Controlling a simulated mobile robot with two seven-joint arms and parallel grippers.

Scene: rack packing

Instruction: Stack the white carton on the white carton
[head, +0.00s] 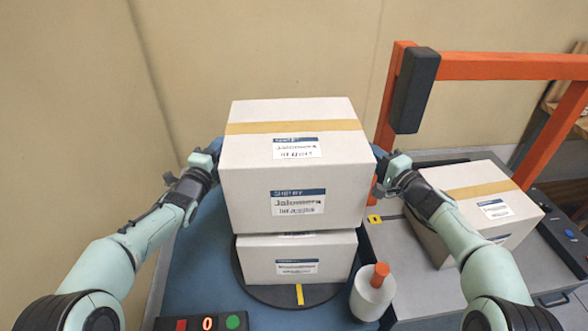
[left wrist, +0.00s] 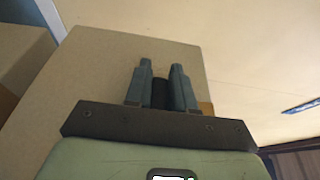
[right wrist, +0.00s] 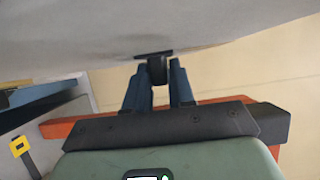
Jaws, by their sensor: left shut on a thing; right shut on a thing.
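A large white carton (head: 292,185) with tan tape and shipping labels is directly over a smaller white carton (head: 300,262). The large one hides the smaller one's top, so I cannot tell whether it rests there or hangs just above. My left gripper (head: 212,155) is at its left side and my right gripper (head: 383,165) at its right side. Both are shut on dark grips at the carton's sides. The right wrist view shows a dark grip (right wrist: 156,70) between the fingers against the carton (right wrist: 100,35). The smaller carton stands on a dark round turntable (head: 243,282).
Another white carton (head: 468,195) sits on a grey surface at right, behind my right forearm. An orange frame (head: 500,66) with a dark box (head: 414,90) stands behind.

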